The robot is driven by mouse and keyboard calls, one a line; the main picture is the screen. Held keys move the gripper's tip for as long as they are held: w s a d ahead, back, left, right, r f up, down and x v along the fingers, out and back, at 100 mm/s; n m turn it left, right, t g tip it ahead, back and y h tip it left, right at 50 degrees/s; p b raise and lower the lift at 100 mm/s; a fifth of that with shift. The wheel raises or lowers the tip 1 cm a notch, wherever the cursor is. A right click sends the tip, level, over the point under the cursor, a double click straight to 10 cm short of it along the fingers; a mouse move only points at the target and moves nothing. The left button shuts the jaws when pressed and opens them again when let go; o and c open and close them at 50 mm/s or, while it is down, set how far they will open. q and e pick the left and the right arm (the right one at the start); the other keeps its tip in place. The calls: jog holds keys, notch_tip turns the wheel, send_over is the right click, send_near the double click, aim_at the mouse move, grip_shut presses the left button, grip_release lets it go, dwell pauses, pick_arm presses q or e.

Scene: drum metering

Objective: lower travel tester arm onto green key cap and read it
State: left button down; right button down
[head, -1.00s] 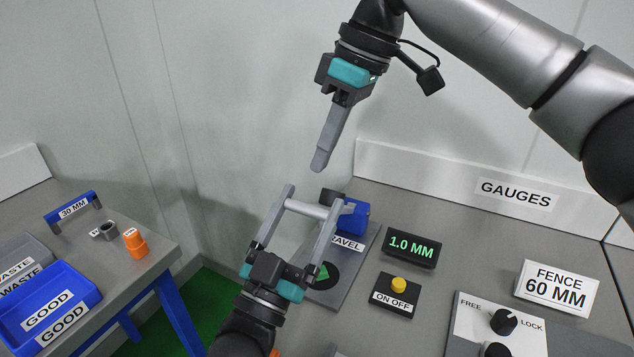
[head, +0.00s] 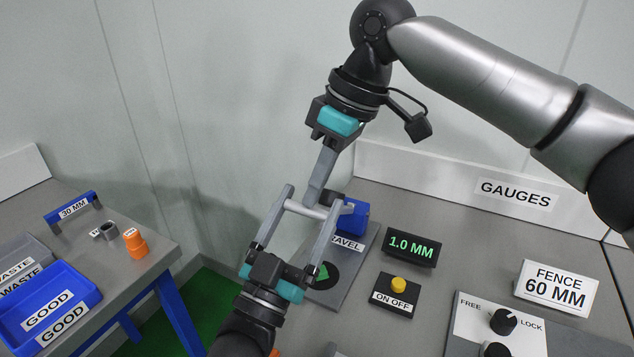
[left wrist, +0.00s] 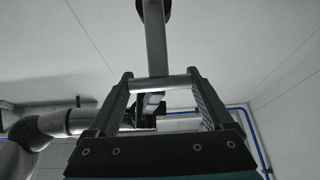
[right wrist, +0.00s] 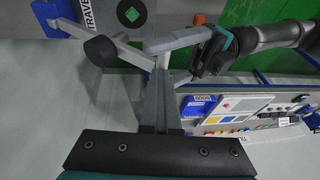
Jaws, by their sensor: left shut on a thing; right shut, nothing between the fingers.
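The travel tester has a blue block (head: 354,216) and a grey base plate labelled TRAVEL (head: 345,277). The green key cap (head: 321,274) sits on a black disc, partly hidden by a left finger; it shows whole in the right wrist view (right wrist: 131,15). My left gripper (head: 312,200) is shut on the grey crossbar (left wrist: 160,84) of the tester arm, which is raised above the cap. My right gripper (head: 313,203) is shut and empty, pointing down with its tips close by the crossbar; contact is unclear. The display (head: 411,247) reads 1.0 MM.
A yellow ON OFF button (head: 399,285) stands right of the tester. Farther right are a FREE/LOCK panel (head: 480,325) and a FENCE 60 MM sign (head: 556,288).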

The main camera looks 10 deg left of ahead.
pick_arm(q)
jog(key=shift+r, duration=0.2)
pick_arm(e)
jog(key=shift+s+a+f, duration=0.2)
jog(key=shift+s+f, duration=0.4)
pick_arm(q)
jog(key=shift+c, duration=0.6)
grip_release()
jog(key=shift+o, duration=0.6)
pick_arm(e)
jog(key=shift+w, duration=0.15)
pick_arm(q)
jog(key=shift+f, duration=0.1)
pick_arm(e)
jog(key=shift+r, duration=0.1)
